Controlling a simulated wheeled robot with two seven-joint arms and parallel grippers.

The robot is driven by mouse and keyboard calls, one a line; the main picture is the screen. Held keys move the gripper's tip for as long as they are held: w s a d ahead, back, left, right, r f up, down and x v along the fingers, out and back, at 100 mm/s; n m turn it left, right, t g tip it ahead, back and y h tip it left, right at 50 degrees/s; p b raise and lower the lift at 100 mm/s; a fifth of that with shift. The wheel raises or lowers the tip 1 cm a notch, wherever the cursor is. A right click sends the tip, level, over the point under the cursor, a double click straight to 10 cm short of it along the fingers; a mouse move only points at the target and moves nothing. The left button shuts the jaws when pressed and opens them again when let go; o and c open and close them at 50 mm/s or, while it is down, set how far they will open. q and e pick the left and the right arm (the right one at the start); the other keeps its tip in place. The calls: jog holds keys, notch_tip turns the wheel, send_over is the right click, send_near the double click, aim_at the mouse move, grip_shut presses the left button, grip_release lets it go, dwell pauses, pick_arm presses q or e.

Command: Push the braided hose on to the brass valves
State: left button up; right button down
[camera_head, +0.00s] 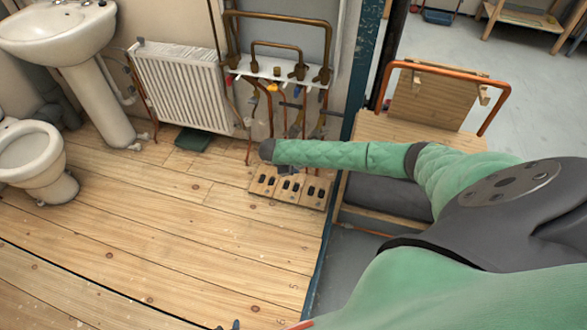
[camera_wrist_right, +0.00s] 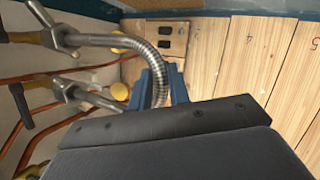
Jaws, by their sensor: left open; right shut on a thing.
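In the right wrist view the braided hose (camera_wrist_right: 147,48) is a ribbed silver tube. It runs right from the steel end of the upper valve (camera_wrist_right: 65,38), then bends down between the blue fingers of my right gripper (camera_wrist_right: 165,88), which is shut on it. The hose meets that valve end, but I cannot tell how firmly it is seated. A second valve (camera_wrist_right: 62,86) sits below, its tapered end bare. The hose's lower end is hidden by the gripper. In the head view my right gripper (camera_head: 288,169) is low by the pipework. My left gripper (camera_head: 228,326) is open at the bottom edge, barely showing.
Copper pipes (camera_head: 276,17) and a white radiator (camera_head: 180,82) line the wall. A wooden block with dark slots (camera_head: 311,197) lies on the floor below the right gripper. A wooden bench (camera_head: 385,128) stands right. The plank floor (camera_head: 170,235) on the left is clear.

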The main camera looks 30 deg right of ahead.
jog(key=shift+w+d+b, duration=0.45)
jog(key=shift+d+b, duration=0.05)
jog(key=shift+b, duration=0.1)
pick_arm(q)
jog(key=shift+s+f, duration=0.1)
jog(key=shift+f, duration=1.45)
pick_arm(e)
jog(key=shift+w+d, duration=0.9)
jog(key=shift+d, duration=0.2)
pick_arm(q)
jog(key=shift+s, duration=0.1)
pick_arm(e)
jog(key=c, duration=1.2)
grip_release()
jog(key=shift+c, duration=0.2)
